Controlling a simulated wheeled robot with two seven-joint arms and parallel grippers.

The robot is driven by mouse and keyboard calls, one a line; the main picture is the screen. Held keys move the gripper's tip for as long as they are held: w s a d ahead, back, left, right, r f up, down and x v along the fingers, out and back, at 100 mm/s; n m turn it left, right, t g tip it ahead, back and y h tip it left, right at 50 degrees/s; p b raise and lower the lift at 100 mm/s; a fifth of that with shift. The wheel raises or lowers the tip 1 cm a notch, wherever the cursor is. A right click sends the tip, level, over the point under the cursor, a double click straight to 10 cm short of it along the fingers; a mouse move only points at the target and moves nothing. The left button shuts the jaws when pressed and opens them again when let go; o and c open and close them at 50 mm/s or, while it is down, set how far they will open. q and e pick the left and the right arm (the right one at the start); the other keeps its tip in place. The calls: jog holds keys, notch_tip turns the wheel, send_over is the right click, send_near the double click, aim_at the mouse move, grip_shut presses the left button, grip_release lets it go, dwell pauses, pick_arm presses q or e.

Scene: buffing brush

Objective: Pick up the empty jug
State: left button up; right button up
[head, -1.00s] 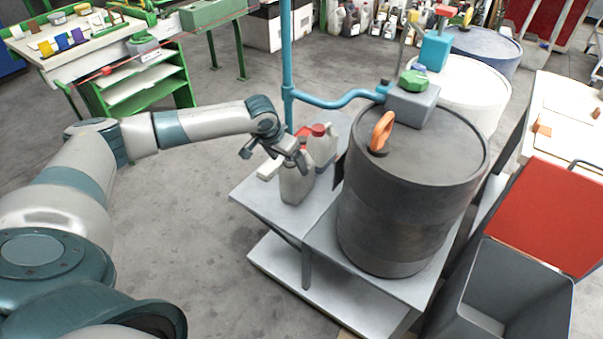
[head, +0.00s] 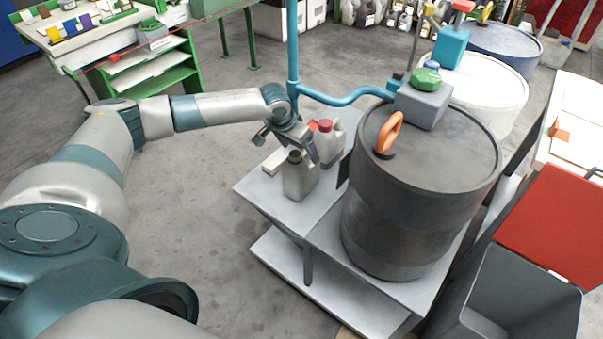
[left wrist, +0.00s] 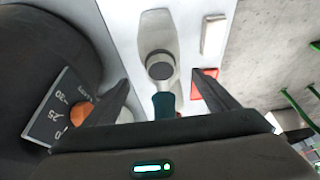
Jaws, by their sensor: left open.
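A grey-white jug with a dark cap or mouth (head: 299,180) stands upright on the grey metal stand (head: 262,192). A second pale jug with a red cap (head: 335,140) stands just behind it. In the left wrist view the dark-topped jug (left wrist: 158,40) shows between the spread fingers of the left gripper (left wrist: 150,70), with a gap on each side. Which jug is empty cannot be told. My right gripper is not in view.
A large dark drum (head: 420,190) with an orange handle (head: 388,133) stands close right of the jugs. A blue pipe (head: 293,50) rises behind my gripper. A small white block (head: 272,161) lies left of the jug. The floor (head: 190,220) at left is clear.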

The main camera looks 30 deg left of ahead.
pick_arm(q)
jog(key=shift+x, duration=2.4)
jog(key=shift+f, duration=0.1)
jog(key=x, duration=0.5)
jog(key=shift+a, duration=0.2)
jog(key=shift+c, duration=0.5)
jog(key=c, duration=1)
